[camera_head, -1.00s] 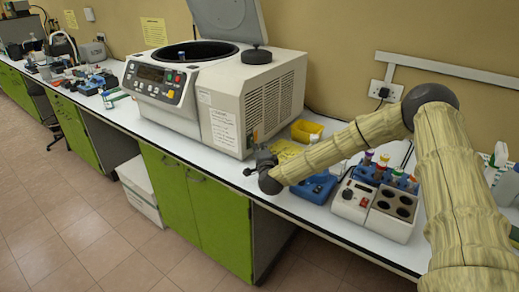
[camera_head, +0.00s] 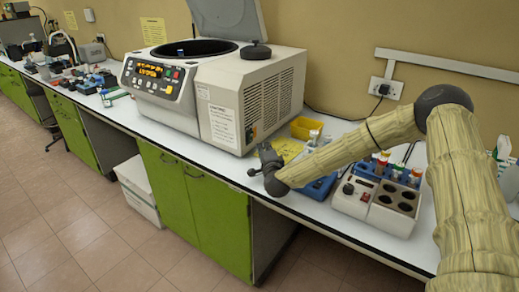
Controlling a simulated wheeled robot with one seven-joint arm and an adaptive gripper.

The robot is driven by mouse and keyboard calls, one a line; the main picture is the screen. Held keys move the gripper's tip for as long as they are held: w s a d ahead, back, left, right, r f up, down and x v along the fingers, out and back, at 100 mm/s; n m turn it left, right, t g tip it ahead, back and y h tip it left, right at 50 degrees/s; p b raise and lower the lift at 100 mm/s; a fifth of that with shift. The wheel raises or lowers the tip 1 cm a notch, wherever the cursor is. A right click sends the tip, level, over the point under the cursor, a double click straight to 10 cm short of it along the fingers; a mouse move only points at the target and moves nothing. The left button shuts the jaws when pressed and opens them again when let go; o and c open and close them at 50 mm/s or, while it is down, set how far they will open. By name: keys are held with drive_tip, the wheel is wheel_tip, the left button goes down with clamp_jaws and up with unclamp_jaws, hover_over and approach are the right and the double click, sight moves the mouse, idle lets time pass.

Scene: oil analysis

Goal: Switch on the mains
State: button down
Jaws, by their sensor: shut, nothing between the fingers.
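The beige centrifuge (camera_head: 222,88) stands on the white bench with its lid up. Its front panel display (camera_head: 149,69) is lit orange. A small dark fitting with a yellow mark (camera_head: 251,133) is low on the centrifuge's right side, near the front corner; I cannot make out a switch position on it. My gripper (camera_head: 266,151) is shut and empty, just right of and below that fitting, in front of the side wall. It appears apart from the wall.
A yellow tray (camera_head: 306,128) and a wall socket with a plug (camera_head: 386,88) are behind my arm. A blue rack (camera_head: 395,172) of tubes and a white block with round wells (camera_head: 377,204) stand to the right. Bench room close to my gripper is tight.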

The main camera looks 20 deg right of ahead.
drive_tip(key=s, duration=0.2)
drive_tip(key=s+d, duration=0.1)
drive_tip(key=s, duration=0.1)
drive_tip(key=shift+d+f+b, duration=0.1)
drive_tip(key=shift+f+b, duration=0.05)
drive_tip(key=shift+b, duration=0.25)
drive_tip(key=s, duration=0.2)
drive_tip(key=s+a+b, duration=0.1)
drive_tip(key=s, duration=0.3)
drive_tip(key=shift+s+a+f, duration=0.3)
drive_tip(key=shift+a, duration=0.05)
